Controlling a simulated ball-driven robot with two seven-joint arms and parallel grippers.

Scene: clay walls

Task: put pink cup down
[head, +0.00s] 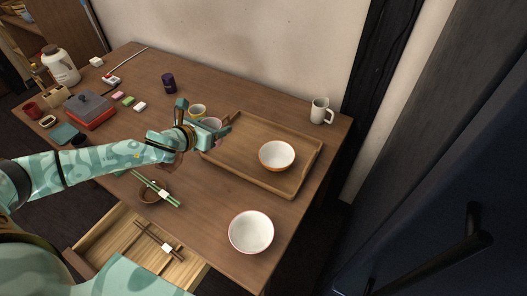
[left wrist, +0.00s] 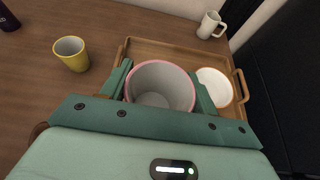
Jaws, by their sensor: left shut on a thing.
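The pink cup (head: 211,123) is mostly hidden by my left gripper (head: 207,127) in the head view. In the left wrist view the pink cup (left wrist: 160,92), with a pink rim and empty inside, sits upright between the two fingers of my left gripper (left wrist: 160,95). The gripper is shut on it. The cup is at the left end of the wooden tray (head: 307,168). Its base is hidden, so I cannot tell whether it touches anything. My right gripper is not in view.
A yellow cup (head: 197,109) stands just behind the gripper. A white bowl (head: 277,156) is on the tray; another bowl (head: 251,232) stands near the table's front. A white mug (head: 320,111) is at the back right. Chopsticks (head: 157,188) lie in front, above an open drawer (head: 128,238).

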